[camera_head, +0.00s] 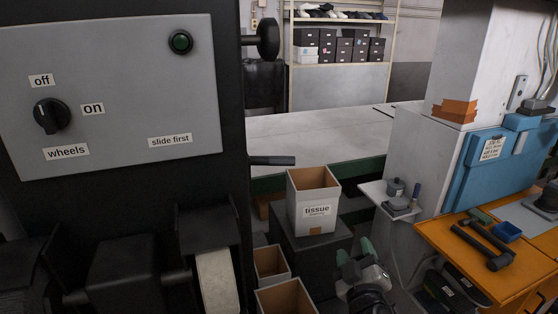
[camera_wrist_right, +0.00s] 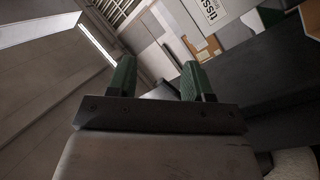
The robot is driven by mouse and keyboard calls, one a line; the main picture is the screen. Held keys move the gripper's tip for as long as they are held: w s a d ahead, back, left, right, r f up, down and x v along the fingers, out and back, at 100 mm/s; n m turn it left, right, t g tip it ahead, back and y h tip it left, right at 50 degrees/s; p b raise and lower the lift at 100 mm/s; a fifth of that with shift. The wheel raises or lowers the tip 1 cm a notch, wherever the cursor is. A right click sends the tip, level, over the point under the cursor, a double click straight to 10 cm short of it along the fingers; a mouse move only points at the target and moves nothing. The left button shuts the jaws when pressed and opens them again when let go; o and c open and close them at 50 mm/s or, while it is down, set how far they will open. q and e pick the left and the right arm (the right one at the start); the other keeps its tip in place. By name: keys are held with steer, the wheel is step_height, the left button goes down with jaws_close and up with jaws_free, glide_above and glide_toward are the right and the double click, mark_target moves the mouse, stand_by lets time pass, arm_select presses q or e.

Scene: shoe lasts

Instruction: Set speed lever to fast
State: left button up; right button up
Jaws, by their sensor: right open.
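A dark machine (camera_head: 232,170) fills the left of the head view. No "fast" or "speed" label shows. My right gripper (camera_head: 357,252) is open and empty, low in the middle, right of the machine. Its green fingers (camera_wrist_right: 159,80) stand apart in the wrist view. My left gripper is out of view.
A white tissue box (camera_head: 313,211) stands on a dark block beside my right gripper, with open boxes (camera_head: 270,262) below. A small shelf (camera_head: 391,204) and an orange bench (camera_head: 460,258) with tools stand at right. A long table (camera_head: 320,138) lies behind.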

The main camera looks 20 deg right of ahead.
steer(key=w+a+r+n+t+y, duration=0.2)
steer(key=w+r+n+t+y, duration=0.35)
steer(key=r+n, duration=0.25)
steer(key=n+g+y, duration=0.5)
steer(key=n+y, duration=0.6)
steer(key=n, duration=0.3)
glide_toward(282, 165)
steer(key=shift+n, duration=0.3)
steer(key=p+x, duration=0.2)
steer(key=x, duration=0.9)
steer(key=shift+w, duration=0.1)
jaws_close()
